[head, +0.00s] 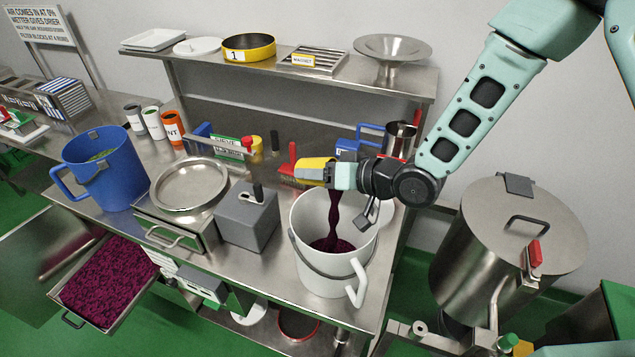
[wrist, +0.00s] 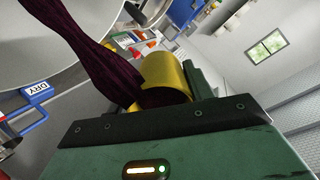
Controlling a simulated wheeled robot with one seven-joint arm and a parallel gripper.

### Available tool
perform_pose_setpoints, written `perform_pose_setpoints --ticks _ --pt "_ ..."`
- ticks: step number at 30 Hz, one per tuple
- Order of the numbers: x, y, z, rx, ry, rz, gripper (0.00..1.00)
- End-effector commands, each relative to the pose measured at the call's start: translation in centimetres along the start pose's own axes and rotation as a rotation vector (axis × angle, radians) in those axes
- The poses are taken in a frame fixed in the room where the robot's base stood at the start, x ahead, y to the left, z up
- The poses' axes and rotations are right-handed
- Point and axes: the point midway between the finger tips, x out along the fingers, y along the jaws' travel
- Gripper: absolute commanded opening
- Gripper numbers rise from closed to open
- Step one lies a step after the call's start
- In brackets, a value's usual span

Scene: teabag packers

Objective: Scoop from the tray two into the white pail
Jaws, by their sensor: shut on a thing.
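My gripper (head: 342,174) is above the white pail (head: 323,275) and is shut on a yellow scoop (head: 314,170). The scoop is tilted, and a dark purple stream (head: 334,215) falls from it into the pail. Dark purple material (head: 332,245) lies at the bottom of the pail. In the wrist view the scoop (wrist: 166,74) shows beside the stream (wrist: 95,50). A tray (head: 72,315) full of similar purple material is pulled out at the lower left. I cannot read a number on it.
A grey block with a black handle (head: 247,217) stands left of the pail. A steel pan (head: 188,185) on a scale and a blue pail (head: 104,175) stand farther left. A steel drum (head: 510,250) is at the right. A shelf (head: 300,75) runs behind.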

Motion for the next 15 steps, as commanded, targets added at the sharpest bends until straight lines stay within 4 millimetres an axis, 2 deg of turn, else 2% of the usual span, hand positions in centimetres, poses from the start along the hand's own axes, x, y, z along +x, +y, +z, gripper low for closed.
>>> perform_pose_setpoints --ticks 1,15 --pt "0.17 0.3 0.46 0.002 0.019 -0.016 0.3" --pt "-0.25 0.05 0.06 0.016 0.193 -0.15 0.3"
